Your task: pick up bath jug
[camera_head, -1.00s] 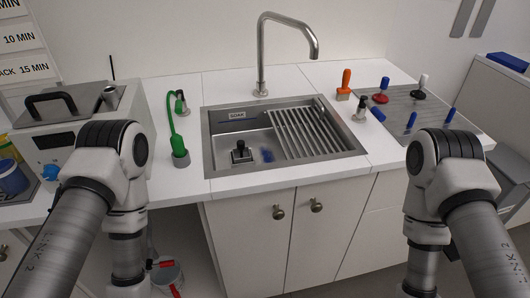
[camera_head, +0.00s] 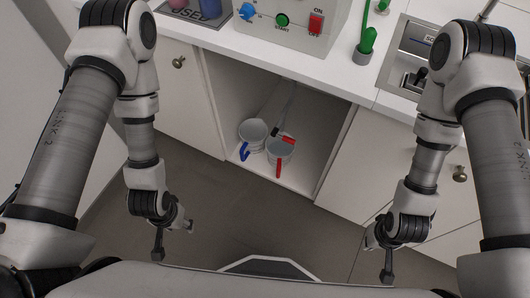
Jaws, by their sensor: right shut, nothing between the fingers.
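Two grey-white jugs stand side by side in the open bay under the counter. One jug (camera_head: 253,131) has a blue handle, and the other jug (camera_head: 279,151) to its right has a red handle. I cannot tell from their looks which is the bath jug. My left gripper (camera_head: 159,251) hangs in front of the counter, to the left of and nearer than the jugs, apart from them; its fingers are too small to judge. My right gripper (camera_head: 387,268) is shut and empty, to the right of and nearer than the jugs.
A control box (camera_head: 290,22) and a green-handled brush (camera_head: 366,40) stand on the counter above. The floor is clear.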

